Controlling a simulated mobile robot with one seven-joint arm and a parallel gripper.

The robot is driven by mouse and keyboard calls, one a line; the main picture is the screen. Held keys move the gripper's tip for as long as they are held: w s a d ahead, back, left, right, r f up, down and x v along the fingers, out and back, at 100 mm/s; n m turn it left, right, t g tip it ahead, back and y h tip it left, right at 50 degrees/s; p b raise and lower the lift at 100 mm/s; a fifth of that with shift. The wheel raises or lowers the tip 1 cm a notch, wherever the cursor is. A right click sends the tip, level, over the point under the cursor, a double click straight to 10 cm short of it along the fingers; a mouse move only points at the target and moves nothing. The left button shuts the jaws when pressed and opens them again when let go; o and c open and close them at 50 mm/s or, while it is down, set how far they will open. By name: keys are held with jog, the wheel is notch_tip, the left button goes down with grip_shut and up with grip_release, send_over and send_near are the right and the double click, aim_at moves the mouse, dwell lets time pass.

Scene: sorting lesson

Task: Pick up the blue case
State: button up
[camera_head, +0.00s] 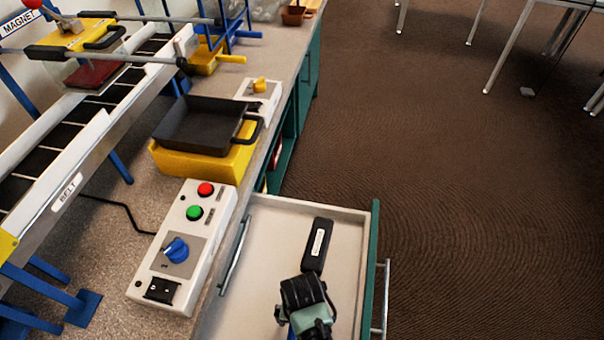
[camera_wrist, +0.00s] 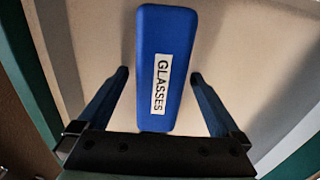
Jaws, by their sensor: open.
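The blue case (camera_wrist: 166,45) lies on the pale drawer floor in the wrist view, with a white label reading GLASSES. My gripper (camera_wrist: 159,76) is open, with one finger on each side of the case and a gap on both sides. The case's near end reaches close to my palm. In the head view my gripper (camera_head: 306,308) is seen from above, over the open drawer. It hides most of what lies below it; only a small blue patch shows at its lower left.
A black case (camera_head: 316,245) with a white label lies in the open drawer (camera_head: 275,222), just beyond my gripper. A control box (camera_head: 185,245) with buttons and a yellow stand with a black tray (camera_head: 205,125) are on the bench at left.

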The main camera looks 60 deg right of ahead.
jog(key=c, duration=1.5)
